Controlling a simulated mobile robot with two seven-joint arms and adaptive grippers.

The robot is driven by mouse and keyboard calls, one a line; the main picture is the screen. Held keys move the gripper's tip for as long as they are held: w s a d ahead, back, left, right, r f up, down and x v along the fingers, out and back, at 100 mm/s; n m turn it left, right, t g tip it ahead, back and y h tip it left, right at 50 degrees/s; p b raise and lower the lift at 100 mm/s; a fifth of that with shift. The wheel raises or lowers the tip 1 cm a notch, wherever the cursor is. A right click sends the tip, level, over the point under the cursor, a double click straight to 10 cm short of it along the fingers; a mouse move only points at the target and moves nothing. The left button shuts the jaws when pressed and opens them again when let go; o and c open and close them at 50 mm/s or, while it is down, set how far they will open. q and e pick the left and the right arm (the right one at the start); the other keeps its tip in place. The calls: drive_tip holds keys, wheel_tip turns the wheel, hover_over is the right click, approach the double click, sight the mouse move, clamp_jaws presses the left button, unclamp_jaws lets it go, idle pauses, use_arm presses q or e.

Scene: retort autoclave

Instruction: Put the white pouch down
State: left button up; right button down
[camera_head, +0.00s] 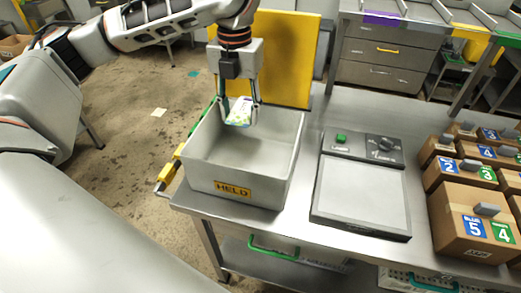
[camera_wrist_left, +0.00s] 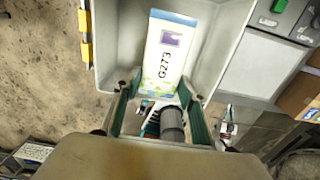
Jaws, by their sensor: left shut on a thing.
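My left gripper (camera_head: 239,108) points down over the back part of the grey bin labelled HELD (camera_head: 236,188). It is shut on the white pouch (camera_head: 240,112), which has green and blue print. In the left wrist view the pouch (camera_wrist_left: 165,55) shows the label G273 and a purple square, and it sticks out beyond the fingers (camera_wrist_left: 158,100) over the bin (camera_wrist_left: 108,40). I cannot tell how far it is above the bin floor. The visible bin floor is empty. My right gripper is not in view.
A yellow panel (camera_head: 282,60) stands upright behind the bin. A scale (camera_head: 362,190) with a green button and a dial lies right of it. Several numbered brown boxes (camera_head: 465,215) sit at the table's right. The table's left edge is close to the bin.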

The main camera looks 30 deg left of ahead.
use_arm(q)
drive_tip(key=shift+w, duration=0.25)
drive_tip(key=shift+f, duration=0.35)
wheel_tip(320, 180, down, 19)
drive_tip(key=shift+f, duration=0.1)
drive_tip(key=shift+f, duration=0.1)
drive_tip(key=o, duration=1.2)
drive_tip(key=shift+c, duration=0.2)
